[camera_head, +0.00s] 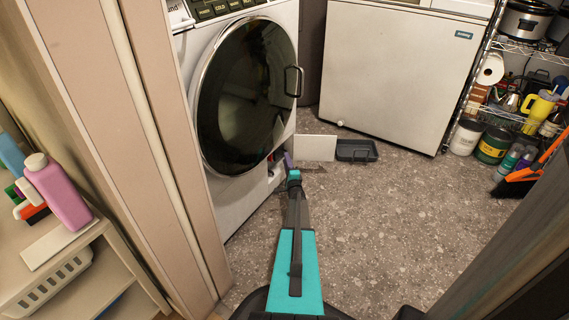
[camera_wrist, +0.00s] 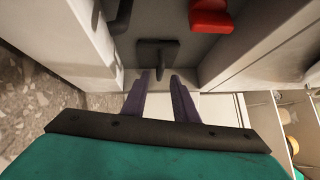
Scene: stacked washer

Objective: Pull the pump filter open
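The fingertips stand on either side of the handle's lower end, with no clear contact visible. In the head view my gripper (camera_head: 288,160) is at the washer's lower right front corner, and the filter is hidden there.
A white flap panel (camera_head: 314,148) stands out beside the recess. A dark tray (camera_head: 356,151) lies on the floor. A red part (camera_wrist: 210,15) and a dark hose-like part (camera_wrist: 121,14) flank the filter. The round washer door (camera_head: 245,95) looks closed.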

